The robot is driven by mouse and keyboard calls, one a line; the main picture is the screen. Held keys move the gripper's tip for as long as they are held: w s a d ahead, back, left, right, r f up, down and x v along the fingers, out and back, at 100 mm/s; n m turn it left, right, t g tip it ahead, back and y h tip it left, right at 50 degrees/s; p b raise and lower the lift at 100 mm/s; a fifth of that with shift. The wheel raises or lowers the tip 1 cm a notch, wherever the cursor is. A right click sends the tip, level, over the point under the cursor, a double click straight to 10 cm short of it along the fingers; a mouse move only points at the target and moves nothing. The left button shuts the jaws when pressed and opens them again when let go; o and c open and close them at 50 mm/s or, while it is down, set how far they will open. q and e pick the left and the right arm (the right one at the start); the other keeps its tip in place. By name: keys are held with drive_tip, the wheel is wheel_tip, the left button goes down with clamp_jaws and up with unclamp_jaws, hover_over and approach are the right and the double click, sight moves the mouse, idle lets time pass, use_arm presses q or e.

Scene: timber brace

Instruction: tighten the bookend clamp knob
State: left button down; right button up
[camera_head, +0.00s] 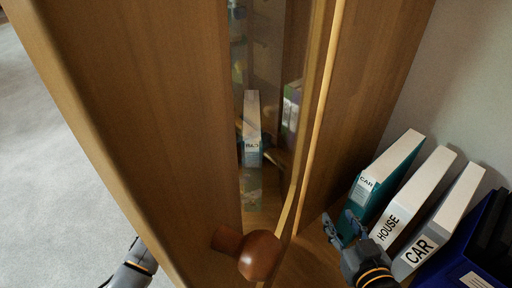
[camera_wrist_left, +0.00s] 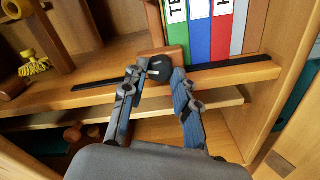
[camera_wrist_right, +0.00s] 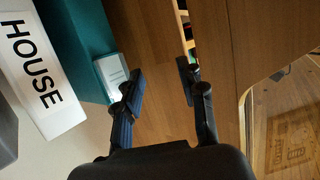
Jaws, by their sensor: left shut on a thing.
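The black clamp knob (camera_wrist_left: 160,68) is on the front of the wooden bookend (camera_wrist_left: 174,54), at a shelf edge in the left wrist view. My left gripper (camera_wrist_left: 157,76) is shut on the knob, one finger at each side. In the head view only part of my left arm shows at the lower left; the knob and left fingers are hidden behind the wooden panel. My right gripper (camera_head: 341,228) is open and empty beside the teal binder. Its parted fingers also show in the right wrist view (camera_wrist_right: 160,78).
Upright binders (camera_wrist_left: 198,30) stand beside the bookend above a black strip (camera_wrist_left: 235,66). A yellow brush (camera_wrist_left: 33,64) lies to the left.

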use_arm(q)
drive_tip(key=shift+m+b, duration=1.05)
drive_tip(key=shift+m, duration=0.15)
use_arm(e)
wheel_tip(320, 180, up, 11)
drive_tip(key=a+t+y, duration=0.1)
drive_tip(key=t+y, duration=0.1)
drive_tip(key=t, duration=0.4)
drive_tip(key=shift+w+a+t, duration=0.4)
drive_tip(key=shift+f, duration=0.1)
use_arm(q)
drive_tip(key=c, duration=1)
unclamp_jaws()
drive_tip(key=shift+a, duration=0.1)
drive_tip(key=v, duration=1.2)
